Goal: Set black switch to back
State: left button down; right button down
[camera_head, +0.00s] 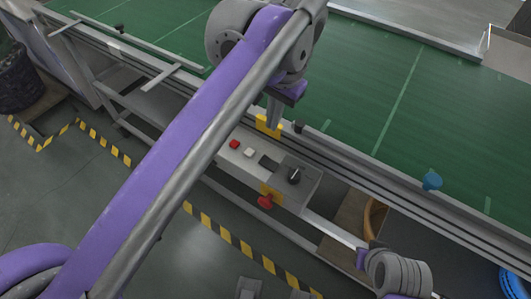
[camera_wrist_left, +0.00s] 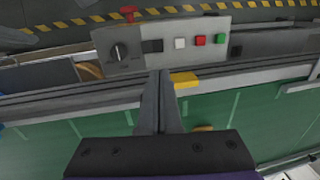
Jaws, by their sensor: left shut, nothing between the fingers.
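The control panel (camera_head: 311,187) is a grey box on the side of the conveyor. It carries a black rotary knob (camera_head: 294,175) and a flat black rectangular switch (camera_head: 268,161) beside it. In the left wrist view the knob (camera_wrist_left: 118,52) sits at the panel's left and the rectangular switch (camera_wrist_left: 152,46) just right of it. I cannot tell the rectangular switch's tilt. My left gripper (camera_head: 272,124) is shut and empty, pointing down near the conveyor rail behind the panel. Its fingertips (camera_wrist_left: 160,74) appear below the rectangular switch in the wrist view, apparently apart from it.
White (camera_wrist_left: 180,43), red (camera_wrist_left: 199,40) and green (camera_wrist_left: 219,39) buttons line the panel. A red emergency stop (camera_head: 265,202) protrudes at its front. A yellow block (camera_wrist_left: 185,80) is beside my fingers. The green conveyor belt (camera_head: 410,110) lies behind. My right arm shows at lower right.

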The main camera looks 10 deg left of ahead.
aim_at(264, 159)
pick_arm(q)
jog(key=f, duration=0.4)
jog(key=a+f+b, duration=0.1)
jog(key=f, duration=0.4)
jog(key=a+f+b, duration=0.1)
jog(key=f, duration=0.3)
jog(key=shift+w+f, duration=0.3)
jog(key=shift+f, duration=0.2)
